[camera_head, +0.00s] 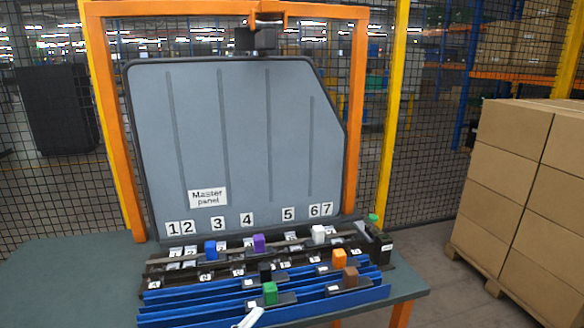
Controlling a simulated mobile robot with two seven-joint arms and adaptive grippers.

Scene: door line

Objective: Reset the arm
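Neither of my grippers can be made out in the head view. A small white piece (250,318) shows at the bottom edge, cut off by the frame, and I cannot tell what it is. The grey master panel (240,130) stands upright in an orange frame (355,110) behind the table, with number labels along its lower edge.
The green-grey table top (70,275) is clear at the left. A dark box with a green button (373,218) stands at the racks' right end. Stacked cartons (500,170) on a pallet stand at the right. A mesh fence with yellow posts (393,110) runs behind.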

